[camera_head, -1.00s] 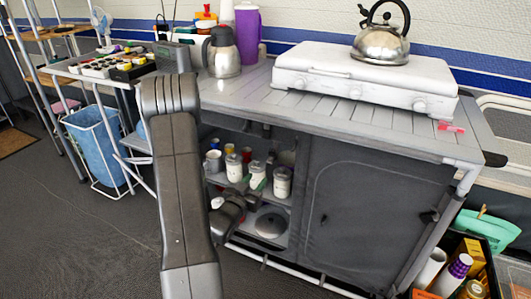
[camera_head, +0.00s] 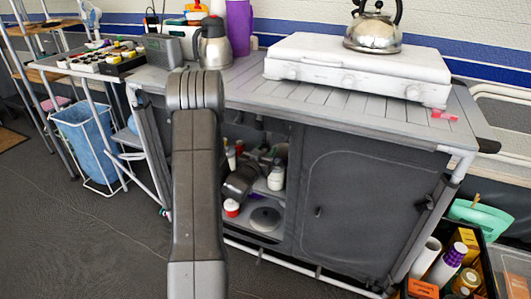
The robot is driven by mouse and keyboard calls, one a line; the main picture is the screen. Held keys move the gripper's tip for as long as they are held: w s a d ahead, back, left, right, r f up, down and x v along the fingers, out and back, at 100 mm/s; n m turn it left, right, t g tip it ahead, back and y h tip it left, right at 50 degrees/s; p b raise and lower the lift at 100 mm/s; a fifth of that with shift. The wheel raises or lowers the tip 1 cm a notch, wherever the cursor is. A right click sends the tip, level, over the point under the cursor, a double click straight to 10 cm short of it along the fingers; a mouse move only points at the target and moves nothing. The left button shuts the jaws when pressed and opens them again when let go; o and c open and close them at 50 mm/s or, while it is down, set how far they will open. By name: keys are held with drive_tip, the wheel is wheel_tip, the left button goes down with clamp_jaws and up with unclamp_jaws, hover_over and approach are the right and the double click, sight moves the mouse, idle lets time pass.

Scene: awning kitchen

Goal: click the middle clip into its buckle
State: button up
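I cannot make out the middle clip or its buckle. A small dark fitting (camera_head: 318,212) shows on the grey cupboard door, and another dark piece (camera_head: 422,203) sits at the cupboard's right edge; both are too small to identify. My arm stands upright in front of the cupboard (camera_head: 345,195). Its dark far part reaches into the open left compartment, with my gripper (camera_head: 266,157) at about the upper shelf among the containers. The gripper's fingers are too small and dark to read. My arm hides the compartment's left part.
A white canister (camera_head: 276,180) stands on the shelf; a red-topped cup (camera_head: 231,208) and a round lid (camera_head: 265,218) are below. A white stove (camera_head: 355,72) with a kettle (camera_head: 373,32) is on top. A crate of goods (camera_head: 478,228) stands at right.

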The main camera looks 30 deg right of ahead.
clamp_jaws()
wheel_tip(320, 180, up, 6)
drive_tip(key=s+a+p, duration=0.1)
drive_tip(key=s+a, duration=0.1)
drive_tip(key=shift+s+a, duration=0.15)
drive_tip(key=shift+a, duration=0.15)
unclamp_jaws()
drive_tip(key=p+v, duration=0.2)
drive_tip(key=v, duration=1.1)
drive_tip(key=shift+s+a, duration=0.25)
drive_tip(key=shift+a, duration=0.1)
